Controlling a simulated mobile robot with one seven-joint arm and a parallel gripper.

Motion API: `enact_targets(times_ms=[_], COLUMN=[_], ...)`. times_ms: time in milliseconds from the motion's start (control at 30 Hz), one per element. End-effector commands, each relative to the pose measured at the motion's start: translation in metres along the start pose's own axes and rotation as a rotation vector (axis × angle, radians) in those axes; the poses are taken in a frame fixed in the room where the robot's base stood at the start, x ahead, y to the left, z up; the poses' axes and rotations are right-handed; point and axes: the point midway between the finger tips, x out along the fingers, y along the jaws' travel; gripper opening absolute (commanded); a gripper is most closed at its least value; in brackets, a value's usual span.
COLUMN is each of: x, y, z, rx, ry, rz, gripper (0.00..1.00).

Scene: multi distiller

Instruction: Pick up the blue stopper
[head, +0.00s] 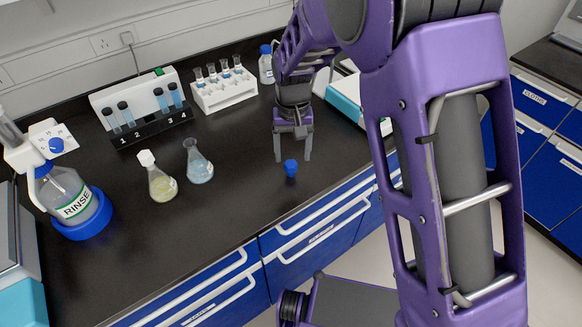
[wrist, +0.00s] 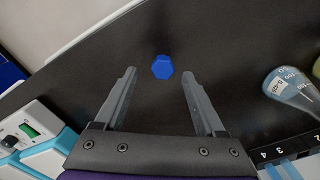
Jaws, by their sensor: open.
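The blue stopper (head: 291,168) stands alone on the black bench near its front edge in the head view. In the wrist view the blue stopper (wrist: 162,67) shows from above, just beyond the fingertips and between their lines. My gripper (head: 293,158) points down close to the stopper in the head view. Its two fingers are apart with nothing between them, and they also show in the wrist view (wrist: 159,72). I cannot tell the exact height of the fingertips above the bench.
A flask of clear blue liquid (head: 199,163) and a white-capped flask of yellow liquid (head: 159,180) stand to the left. The bench around the stopper is clear.

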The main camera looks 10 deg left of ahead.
Motion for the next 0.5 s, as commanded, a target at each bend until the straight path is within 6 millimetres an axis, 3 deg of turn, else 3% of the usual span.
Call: enact_targets(times_ms=[233,500], x=[0.038,0.046], y=[-0.004,-0.004], z=[-0.001,-0.001], rx=[0.0,0.0], ry=[-0.003,-0.001], rz=[0.002,0.0], gripper=[0.72,0.72])
